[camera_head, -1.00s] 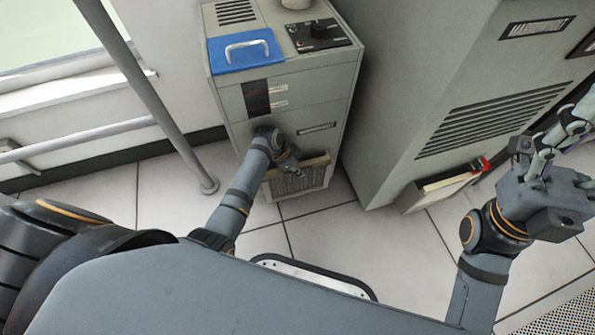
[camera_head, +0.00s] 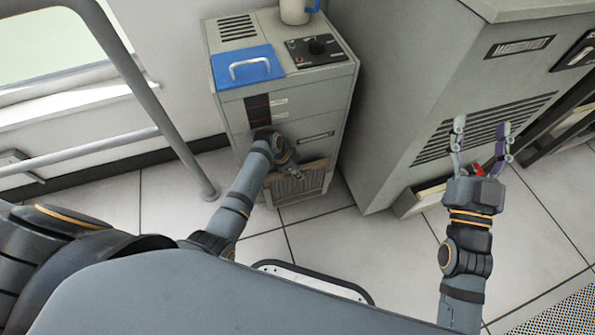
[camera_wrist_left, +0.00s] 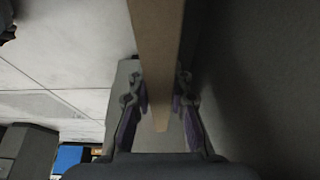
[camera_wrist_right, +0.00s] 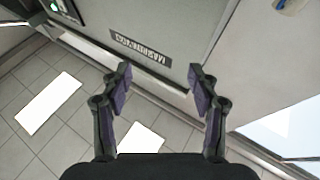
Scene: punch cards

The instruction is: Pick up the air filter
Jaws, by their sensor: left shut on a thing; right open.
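The air filter (camera_head: 298,186), a pleated grey panel with a tan frame, stands at the foot of the small grey machine. My left gripper (camera_head: 296,170) is at its top edge, partly hidden by my wrist in the head view. In the left wrist view, the tan frame edge (camera_wrist_left: 156,40) runs between the two fingers, and the gripper (camera_wrist_left: 160,95) is shut on it. My right gripper (camera_head: 482,126) is open and empty in front of the tall cabinet's vent. It also shows open in the right wrist view (camera_wrist_right: 160,74).
The small machine (camera_head: 300,105) has a blue panel with a handle (camera_head: 248,66) on top. A grey railing (camera_head: 165,125) is at left. Tiled floor (camera_head: 370,245) is open in front.

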